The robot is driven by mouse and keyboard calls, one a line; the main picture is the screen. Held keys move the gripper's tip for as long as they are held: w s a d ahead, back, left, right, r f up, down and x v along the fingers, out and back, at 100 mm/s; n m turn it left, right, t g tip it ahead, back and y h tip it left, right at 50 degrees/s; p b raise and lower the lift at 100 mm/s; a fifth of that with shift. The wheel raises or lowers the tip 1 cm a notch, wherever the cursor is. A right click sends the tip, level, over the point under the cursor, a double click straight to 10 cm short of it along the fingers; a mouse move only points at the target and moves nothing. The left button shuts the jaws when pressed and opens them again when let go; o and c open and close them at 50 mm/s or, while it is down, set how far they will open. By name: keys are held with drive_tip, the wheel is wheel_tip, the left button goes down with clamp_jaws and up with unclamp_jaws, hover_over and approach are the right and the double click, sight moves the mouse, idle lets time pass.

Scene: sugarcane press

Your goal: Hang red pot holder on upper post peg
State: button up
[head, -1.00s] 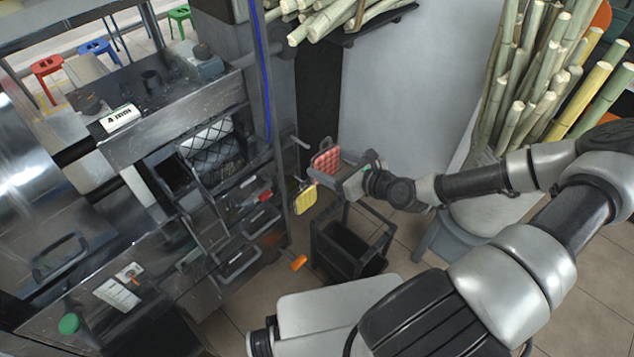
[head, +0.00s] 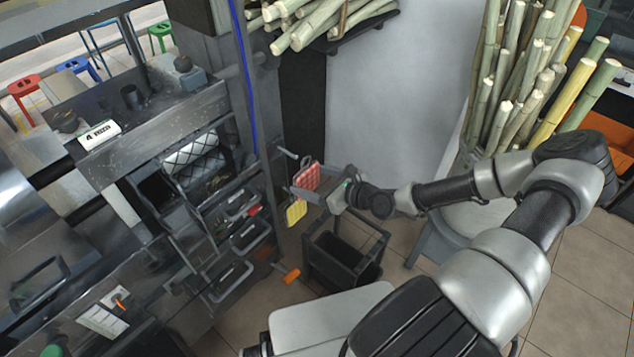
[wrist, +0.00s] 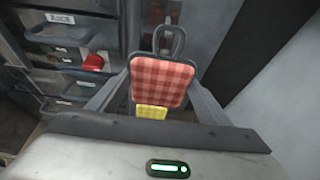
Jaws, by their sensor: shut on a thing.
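The red checkered pot holder (head: 308,177) is in my gripper (head: 303,188), beside the dark post. In the wrist view the pot holder (wrist: 160,82) hangs between the fingers, with a dark loop (wrist: 172,42) above it. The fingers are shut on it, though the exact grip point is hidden. The upper post peg (head: 287,153) sticks out from the post, just up and left of the red pot holder; they look close, but I cannot tell whether they touch. A yellow pot holder (head: 296,212) hangs lower; its peg is hidden.
A black open-topped bin frame (head: 345,250) stands on the floor below my gripper. A rack with pull-out bins (head: 250,235) is left of the post. Sugarcane stalks (head: 530,80) stand at the right. The grey wall (head: 375,90) behind is bare.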

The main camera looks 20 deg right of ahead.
drive_tip(key=shift+w+a+f, duration=0.1)
drive_tip(key=shift+w+a, duration=0.55)
drive_tip(key=shift+w, duration=0.35)
drive_tip(key=shift+w+a+f, duration=0.1)
drive_tip(key=shift+w+a, duration=0.55)
drive_tip(key=shift+w, duration=0.3)
drive_tip(key=shift+w+a+f+b, duration=0.35)
drive_tip(key=shift+w+f+b, duration=0.15)
drive_tip(key=shift+b, duration=0.15)
drive_tip(key=o, duration=1)
drive_tip(key=shift+o, duration=0.2)
drive_tip(key=p+v, duration=0.2)
drive_tip(key=v, duration=1.5)
drive_tip(key=shift+s+d, duration=0.2)
